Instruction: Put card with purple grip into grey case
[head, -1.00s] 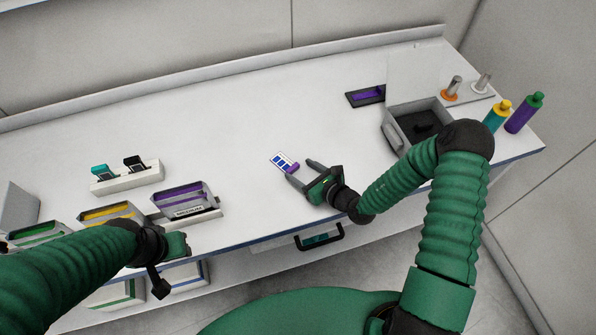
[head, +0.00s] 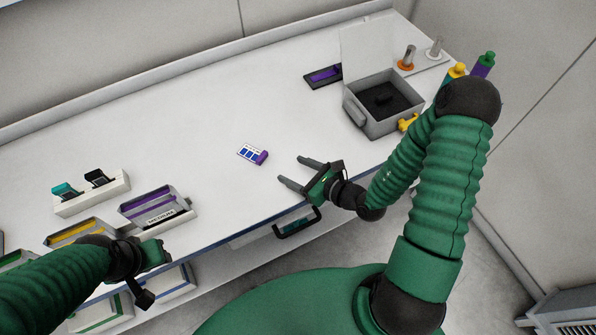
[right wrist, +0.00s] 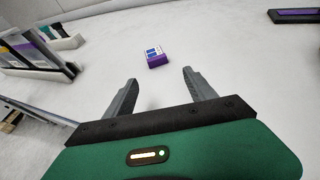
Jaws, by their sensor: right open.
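The card with purple grip (head: 251,153) lies flat on the white bench, its blue-and-white face up and its purple grip at its right end. It also shows in the right wrist view (right wrist: 155,57), ahead of the fingertips. My right gripper (head: 290,170) is open and empty, just right of the card and apart from it. The grey case (head: 375,125) stands open at the right of the bench, its lid up and a dark insert inside. My left gripper (head: 160,260) is at the lower left over the bench's front edge; its fingers cannot be made out.
A black tray with a purple strip (head: 323,76) lies left of the case. Bottles (head: 483,66) and metal pegs (head: 407,60) stand at the far right.

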